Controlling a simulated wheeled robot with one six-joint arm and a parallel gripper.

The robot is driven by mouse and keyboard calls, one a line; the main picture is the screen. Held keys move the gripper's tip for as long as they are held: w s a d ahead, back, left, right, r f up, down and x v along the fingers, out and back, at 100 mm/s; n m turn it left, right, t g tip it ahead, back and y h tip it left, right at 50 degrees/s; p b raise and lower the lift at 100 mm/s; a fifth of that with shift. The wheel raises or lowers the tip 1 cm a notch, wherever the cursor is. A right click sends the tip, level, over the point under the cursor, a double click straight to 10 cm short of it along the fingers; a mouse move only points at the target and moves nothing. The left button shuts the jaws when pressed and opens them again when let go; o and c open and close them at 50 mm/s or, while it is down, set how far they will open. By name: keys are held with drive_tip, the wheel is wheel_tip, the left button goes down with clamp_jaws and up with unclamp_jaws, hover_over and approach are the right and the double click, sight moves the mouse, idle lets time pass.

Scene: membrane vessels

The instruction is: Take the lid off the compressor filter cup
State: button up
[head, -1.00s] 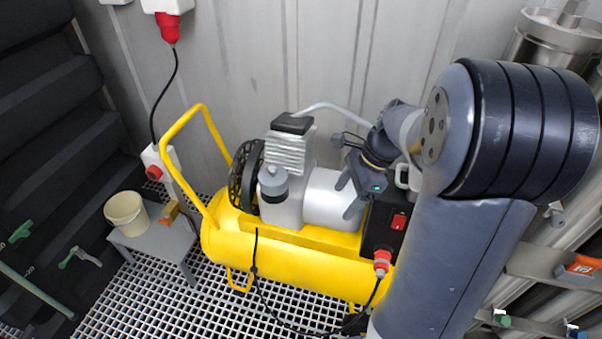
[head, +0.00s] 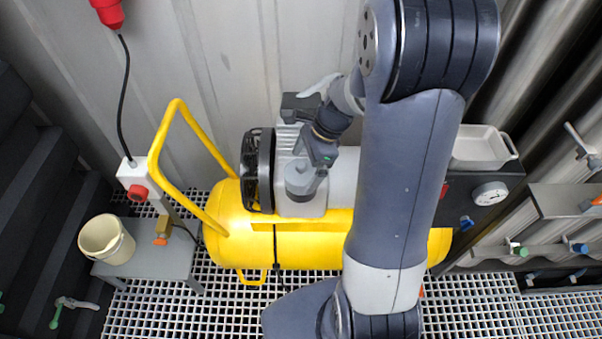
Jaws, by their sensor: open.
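The compressor filter cup's round grey lid (head: 299,174) is at the front of the pump on the yellow compressor (head: 310,240). The cup below it is mostly hidden by the lid and my gripper. My gripper (head: 304,186) is over the lid, its dark fingers reaching down at it from the upper right. The fingers are apart. I cannot tell whether they touch the lid. The lid still appears seated on the cup.
The black fan wheel (head: 258,170) and yellow handle (head: 165,150) stand left of the cup. A white bucket (head: 106,240) is on a small grey table (head: 165,258).

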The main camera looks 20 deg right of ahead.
drive_tip(key=shift+x, duration=1.4)
drive_tip(key=shift+c, duration=0.4)
drive_tip(key=c, duration=1)
drive_tip(key=shift+o, duration=0.2)
drive_tip(key=shift+r, duration=0.1)
